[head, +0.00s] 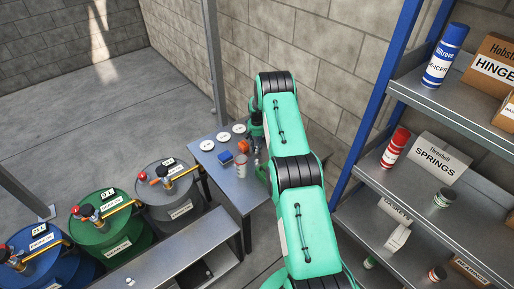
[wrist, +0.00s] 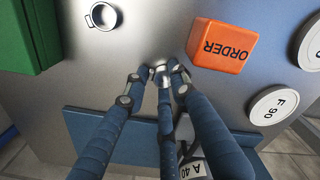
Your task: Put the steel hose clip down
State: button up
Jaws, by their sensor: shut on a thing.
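My gripper (wrist: 158,82) is shut on a small shiny steel hose clip (wrist: 161,73), seen at the fingertips in the wrist view. The fingers partly cover it. The gripper is over the grey metal table (wrist: 118,62); I cannot tell whether the clip touches the top. In the head view my arm reaches over the table (head: 236,187), and the held clip is too small to make out.
An orange ORDER block (wrist: 222,45) stands right of the fingers, a green block (wrist: 35,35) at the left. White labelled discs (wrist: 275,107) lie at the right. Drums (head: 117,232) and a shelf rack (head: 440,170) flank the table.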

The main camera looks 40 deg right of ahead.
jog(key=shift+f, duration=0.2)
jog(key=o, duration=0.5)
jog(key=shift+r, duration=0.25)
notch_tip(320, 180, up, 12)
jog(key=shift+f+p, duration=0.1)
jog(key=shift+p, duration=0.9)
